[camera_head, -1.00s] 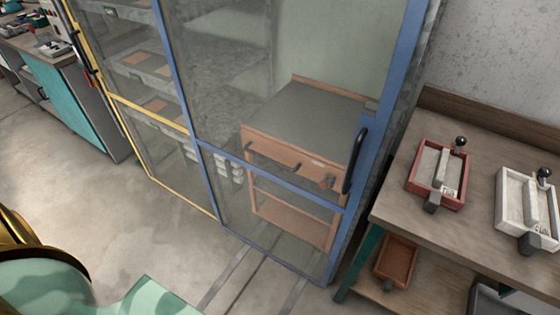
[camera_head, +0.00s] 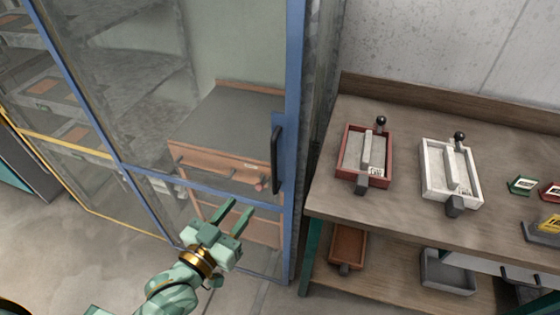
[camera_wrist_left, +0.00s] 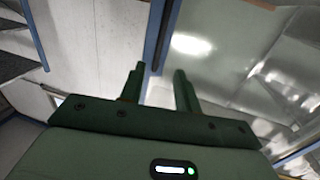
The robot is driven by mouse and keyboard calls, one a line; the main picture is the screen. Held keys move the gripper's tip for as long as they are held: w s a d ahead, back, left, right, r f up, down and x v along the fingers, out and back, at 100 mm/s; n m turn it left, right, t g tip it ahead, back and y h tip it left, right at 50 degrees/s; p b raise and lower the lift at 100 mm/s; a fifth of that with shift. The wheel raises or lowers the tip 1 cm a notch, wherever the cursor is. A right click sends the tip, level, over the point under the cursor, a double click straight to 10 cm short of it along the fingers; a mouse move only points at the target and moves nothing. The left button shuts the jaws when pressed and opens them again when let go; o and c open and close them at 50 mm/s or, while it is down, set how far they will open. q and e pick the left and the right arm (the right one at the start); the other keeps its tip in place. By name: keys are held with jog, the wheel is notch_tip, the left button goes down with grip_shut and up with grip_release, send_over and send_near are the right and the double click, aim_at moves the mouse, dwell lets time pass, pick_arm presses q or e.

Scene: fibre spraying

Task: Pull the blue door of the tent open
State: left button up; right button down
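The tent's blue-framed door (camera_head: 292,110) with clear panels stands shut in the head view. Its black vertical handle (camera_head: 277,158) is on the right side of the frame. My left gripper (camera_head: 233,214) is in front of the door's lower part, below and left of the handle, apart from it. Its two green fingers are spread and empty. They also show in the left wrist view (camera_wrist_left: 160,80), where a blue frame bar (camera_wrist_left: 160,35) stands beyond them. My right gripper is not in view.
A wooden bench (camera_head: 325,195) stands right of the door, with a red-framed tray (camera_head: 347,150) and a white-framed tray (camera_head: 430,180) on top. A yellow-framed panel (camera_head: 60,145) adjoins the door on the left. Behind the clear door stands an orange-brown cabinet (camera_head: 185,157).

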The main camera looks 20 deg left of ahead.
aim_at(272, 165)
pick_arm(q)
jog(key=b+x, duration=0.1)
jog(key=x, duration=1.4)
jog(key=shift+b, duration=0.35)
jog(key=shift+w+d, duration=0.15)
jog(key=shift+w, duration=0.35)
grip_shut()
